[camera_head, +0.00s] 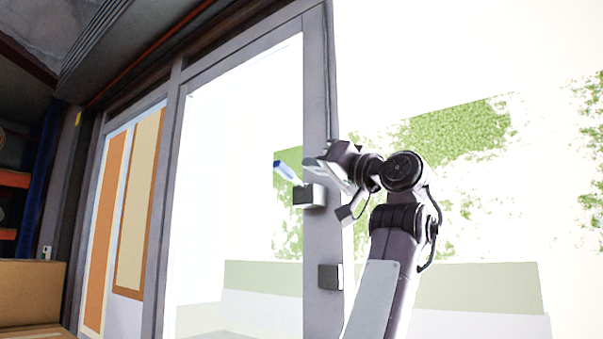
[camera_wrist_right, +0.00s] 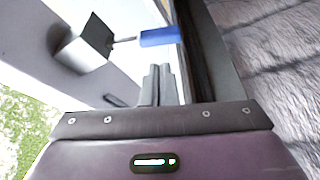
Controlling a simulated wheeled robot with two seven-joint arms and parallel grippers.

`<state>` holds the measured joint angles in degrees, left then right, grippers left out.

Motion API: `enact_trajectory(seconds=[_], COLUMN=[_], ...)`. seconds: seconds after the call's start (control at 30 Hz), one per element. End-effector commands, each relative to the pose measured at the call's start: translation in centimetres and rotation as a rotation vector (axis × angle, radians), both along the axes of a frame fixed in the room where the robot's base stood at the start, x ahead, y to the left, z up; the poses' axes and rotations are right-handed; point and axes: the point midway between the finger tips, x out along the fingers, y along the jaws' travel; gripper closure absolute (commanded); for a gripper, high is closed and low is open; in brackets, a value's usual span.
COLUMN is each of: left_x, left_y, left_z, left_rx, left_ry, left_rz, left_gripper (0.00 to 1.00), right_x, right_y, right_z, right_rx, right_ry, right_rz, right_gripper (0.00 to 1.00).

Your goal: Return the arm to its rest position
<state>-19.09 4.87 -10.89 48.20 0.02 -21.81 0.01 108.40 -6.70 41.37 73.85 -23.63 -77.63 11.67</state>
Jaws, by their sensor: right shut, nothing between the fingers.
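My right arm (camera_head: 385,270) is raised in front of a glass door, bent at the wrist toward the left. My right gripper (camera_head: 316,164) is near the door frame, beside a grey lock box (camera_head: 312,196) with a blue-handled key or lever (camera_head: 284,172). In the right wrist view its fingers (camera_wrist_right: 159,78) are together with nothing between them. The blue handle (camera_wrist_right: 160,37) and the box (camera_wrist_right: 85,45) lie beyond the fingertips, and a gap shows between fingers and handle. My left gripper is not in view.
The grey door frame (camera_head: 322,110) stands close behind the gripper. A second small box (camera_head: 330,276) is lower on the frame. Cardboard boxes (camera_head: 30,292) stand at the far left. The space to the right of my arm looks clear.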

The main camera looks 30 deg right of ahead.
Motion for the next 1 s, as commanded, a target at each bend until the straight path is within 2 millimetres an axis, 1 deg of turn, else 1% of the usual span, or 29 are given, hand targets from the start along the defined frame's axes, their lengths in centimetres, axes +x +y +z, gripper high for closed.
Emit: enact_trajectory(seconds=[0.03,0.1,0.2,0.77,0.87,0.97,1.0], left_x=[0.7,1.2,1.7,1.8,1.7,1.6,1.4], left_y=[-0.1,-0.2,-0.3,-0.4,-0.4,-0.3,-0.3], left_z=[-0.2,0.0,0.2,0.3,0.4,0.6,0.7], left_rx=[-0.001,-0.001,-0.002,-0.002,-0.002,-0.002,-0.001], left_ry=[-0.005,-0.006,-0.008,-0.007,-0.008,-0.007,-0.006], left_rz=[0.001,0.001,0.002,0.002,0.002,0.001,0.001], left_gripper=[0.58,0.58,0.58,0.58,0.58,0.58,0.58], right_x=[-0.7,-1.3,-1.8,-1.9,-0.7,2.5,4.4], right_y=[-0.1,-0.3,-0.5,-0.5,-0.3,0.3,0.6], right_z=[-0.4,-0.6,-0.7,-0.6,-1.3,-3.7,-5.2], right_rx=[0.001,0.000,0.000,0.000,-0.005,-0.018,-0.027], right_ry=[-0.002,-0.001,0.000,0.001,0.018,0.068,0.099], right_rz=[0.000,0.000,0.000,0.000,-0.002,-0.010,-0.015], right_gripper=[1.00,1.00,1.00,1.00,1.00,1.00,1.00])
